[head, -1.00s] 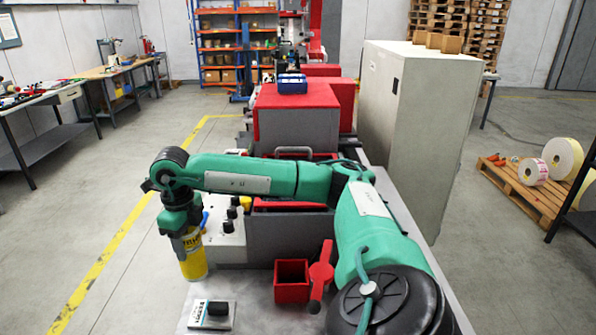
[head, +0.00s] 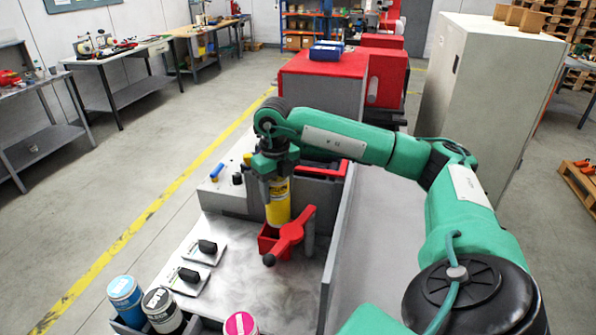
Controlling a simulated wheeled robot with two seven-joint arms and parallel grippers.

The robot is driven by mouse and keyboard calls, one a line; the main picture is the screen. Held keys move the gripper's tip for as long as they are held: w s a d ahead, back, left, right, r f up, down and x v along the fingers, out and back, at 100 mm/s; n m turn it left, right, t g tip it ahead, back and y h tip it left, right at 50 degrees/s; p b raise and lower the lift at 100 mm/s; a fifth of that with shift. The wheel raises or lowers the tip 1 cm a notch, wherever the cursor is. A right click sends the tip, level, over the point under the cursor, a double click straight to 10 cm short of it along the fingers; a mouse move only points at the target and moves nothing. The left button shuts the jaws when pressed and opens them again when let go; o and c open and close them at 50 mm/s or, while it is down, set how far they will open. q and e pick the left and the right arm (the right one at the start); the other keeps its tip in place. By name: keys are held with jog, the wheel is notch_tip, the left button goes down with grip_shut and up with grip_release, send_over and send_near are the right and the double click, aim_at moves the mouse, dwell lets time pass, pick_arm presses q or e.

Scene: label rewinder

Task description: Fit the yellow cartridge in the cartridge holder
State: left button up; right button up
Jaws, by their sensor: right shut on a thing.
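The yellow cartridge (head: 278,203) is upright in my right gripper (head: 277,178), which is shut on its upper part and points down. The red cartridge holder (head: 268,241) is an open-topped box on the metal bench. The cartridge's lower end overlaps the holder's opening in the head view. A red lever (head: 291,235) with a dark knob stands in front and hides part of the holder and the cartridge's bottom. I cannot tell whether the cartridge is inside or just above. My left gripper is not in view.
Two plates with black knobs (head: 207,247) lie left of the holder. A grey panel (head: 340,250) rises right of the holder. A red machine housing (head: 325,80) stands behind.

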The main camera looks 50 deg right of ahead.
jog(key=shift+w+a+f, duration=0.1)
jog(key=shift+w+f, duration=0.05)
jog(key=shift+w+a+f+b, duration=0.1)
jog(key=shift+w+f+b, duration=0.05)
jog(key=shift+f+b, duration=0.25)
jog(key=shift+f, duration=0.3)
jog(key=shift+f+b, duration=0.35)
notch_tip(320, 180, down, 3)
jog(key=shift+f+b, duration=0.15)
jog(key=shift+b, duration=0.8)
notch_tip(320, 180, down, 2)
jog(key=shift+f+b, duration=0.25)
jog(key=shift+b, duration=0.55)
jog(key=shift+f+b, duration=0.35)
jog(key=shift+f, duration=0.2)
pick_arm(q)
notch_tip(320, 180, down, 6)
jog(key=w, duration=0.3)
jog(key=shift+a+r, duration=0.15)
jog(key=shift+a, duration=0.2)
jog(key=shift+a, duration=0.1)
